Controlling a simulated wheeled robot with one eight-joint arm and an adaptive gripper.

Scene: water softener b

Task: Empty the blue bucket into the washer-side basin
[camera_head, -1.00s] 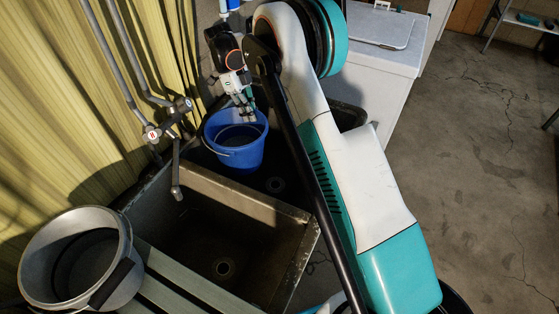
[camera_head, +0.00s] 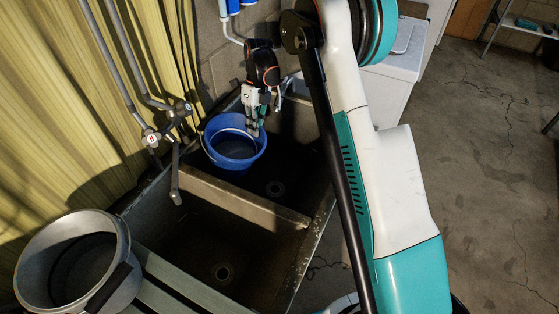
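The blue bucket (camera_head: 222,157) is in the far basin (camera_head: 300,125) of a double sink, by its left wall, below the curtain side. It looks slightly tilted, and its inside is dark, so I cannot tell how full it is. The far basin is the one nearer the white washer (camera_head: 385,95). My gripper (camera_head: 255,128) points down at the bucket's far right rim. Its fingers overlap the rim in the picture; whether they are open or closed on it is too small to tell.
The near basin (camera_head: 215,245) is empty with a drain showing. A divider (camera_head: 240,200) separates the basins. Taps and pipes (camera_head: 165,130) stand at the left by a yellow curtain. A large metal pot (camera_head: 70,265) rests at the lower left. Concrete floor lies open at the right.

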